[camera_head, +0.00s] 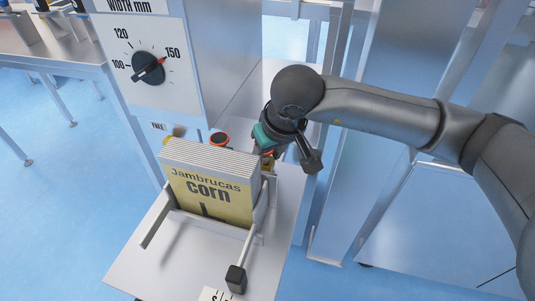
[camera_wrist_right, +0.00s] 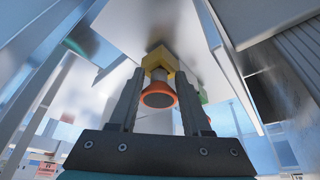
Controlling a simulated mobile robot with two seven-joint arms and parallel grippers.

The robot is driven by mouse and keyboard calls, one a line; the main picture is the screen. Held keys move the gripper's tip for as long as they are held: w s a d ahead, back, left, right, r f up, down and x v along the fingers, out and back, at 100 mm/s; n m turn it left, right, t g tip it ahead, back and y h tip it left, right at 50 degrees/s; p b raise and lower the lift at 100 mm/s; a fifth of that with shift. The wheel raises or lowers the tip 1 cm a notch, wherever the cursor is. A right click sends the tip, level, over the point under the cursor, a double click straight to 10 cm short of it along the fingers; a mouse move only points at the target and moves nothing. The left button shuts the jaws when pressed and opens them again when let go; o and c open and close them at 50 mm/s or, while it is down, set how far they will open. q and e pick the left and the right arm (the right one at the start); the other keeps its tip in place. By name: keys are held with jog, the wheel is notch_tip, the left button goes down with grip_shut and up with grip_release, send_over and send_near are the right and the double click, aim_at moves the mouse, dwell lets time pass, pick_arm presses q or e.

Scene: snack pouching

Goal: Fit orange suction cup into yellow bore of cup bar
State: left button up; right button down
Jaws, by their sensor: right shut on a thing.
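My right gripper (camera_wrist_right: 158,88) is shut on the orange suction cup (camera_wrist_right: 158,99), which sits between its two fingers with its wide rim toward the wrist camera. A short pale stem shows beyond the cup. A yellow block-like part (camera_wrist_right: 159,60), apparently the yellow bore of the cup bar, lies just beyond and in line with it; I cannot tell whether the stem is inside. In the head view my right gripper (camera_head: 267,153) is behind the right end of the pouch stack, its fingertips largely hidden. My left gripper is not in view.
A stack of corn pouches (camera_head: 212,194) stands in a holder on the grey table (camera_head: 170,260). A dark part with an orange-red rim (camera_head: 219,140) shows behind it. A dial panel (camera_head: 150,65) stands at upper left. The table front is mostly clear.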

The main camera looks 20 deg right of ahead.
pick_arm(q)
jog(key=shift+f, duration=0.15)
pick_arm(e)
jog(key=shift+c, duration=1.4)
grip_release()
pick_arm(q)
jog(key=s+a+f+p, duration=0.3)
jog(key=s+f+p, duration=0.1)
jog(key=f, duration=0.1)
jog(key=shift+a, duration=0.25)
pick_arm(e)
jog(key=v, duration=1.5)
